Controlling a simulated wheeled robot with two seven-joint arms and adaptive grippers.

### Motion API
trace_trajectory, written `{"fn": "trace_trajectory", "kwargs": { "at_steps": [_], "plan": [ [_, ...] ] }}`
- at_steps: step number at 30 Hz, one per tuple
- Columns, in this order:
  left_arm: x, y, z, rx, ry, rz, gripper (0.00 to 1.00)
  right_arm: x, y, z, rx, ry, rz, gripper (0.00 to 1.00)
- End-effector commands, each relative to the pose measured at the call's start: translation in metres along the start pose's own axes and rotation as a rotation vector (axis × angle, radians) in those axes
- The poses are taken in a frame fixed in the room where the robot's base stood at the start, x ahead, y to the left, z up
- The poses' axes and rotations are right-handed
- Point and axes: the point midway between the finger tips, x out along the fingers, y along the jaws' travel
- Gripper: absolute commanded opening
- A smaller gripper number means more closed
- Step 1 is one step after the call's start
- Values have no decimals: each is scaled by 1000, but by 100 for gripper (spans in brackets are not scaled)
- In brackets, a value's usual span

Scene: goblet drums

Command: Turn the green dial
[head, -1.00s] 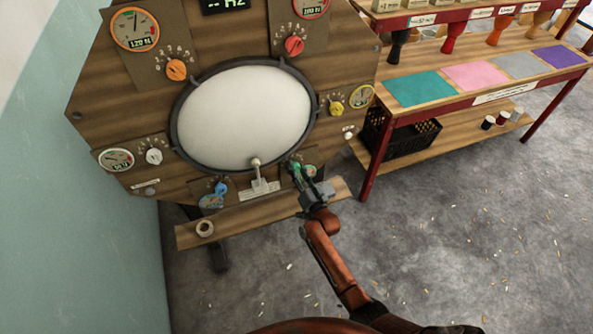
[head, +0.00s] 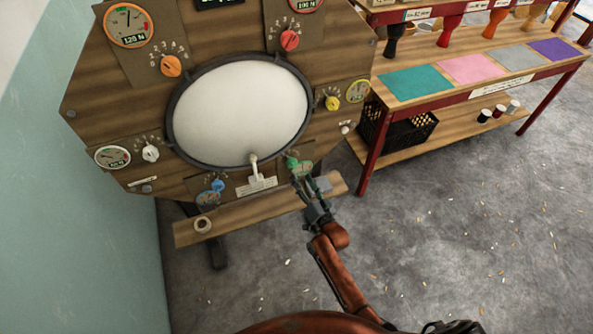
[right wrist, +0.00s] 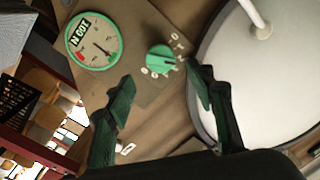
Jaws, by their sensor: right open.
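The green dial (head: 291,163) is a round knob on the wooden panel, at the lower right of the white drumhead. In the right wrist view the green dial (right wrist: 160,58) shows whole, with number marks beside it. A green-rimmed gauge (right wrist: 93,41) reading "100 N" sits to its left there. My right gripper (head: 309,181) is open and empty, just below and in front of the dial. In the wrist view its two dark green fingers (right wrist: 162,82) stand apart, one on each side below the dial, not touching it. My left gripper is not in view.
The white drumhead (head: 240,112) has a white lever (head: 254,166) at its lower edge. Orange (head: 171,66), red (head: 290,40), yellow (head: 332,103), white (head: 150,153) and blue (head: 217,185) dials surround it. A wooden ledge (head: 240,222) runs below. A shelf table (head: 470,98) stands right.

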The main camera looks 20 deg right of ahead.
Motion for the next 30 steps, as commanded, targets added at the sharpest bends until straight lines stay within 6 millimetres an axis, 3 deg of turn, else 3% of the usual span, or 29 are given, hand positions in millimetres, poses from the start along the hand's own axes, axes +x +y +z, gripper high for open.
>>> {"fn": "trace_trajectory", "kwargs": {
  "at_steps": [3, 9, 27, 30],
  "plan": [
    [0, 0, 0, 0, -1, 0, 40, -22, 0, 1, 0, -1, 1, 50],
    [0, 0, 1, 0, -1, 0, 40, -41, 0, 0, 0, 0, 0, 50],
    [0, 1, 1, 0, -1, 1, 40, -44, 0, 0, 0, 0, 0, 50],
    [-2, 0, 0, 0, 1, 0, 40, -48, 6, 8, -10, -21, 12, 50]
  ]
}}
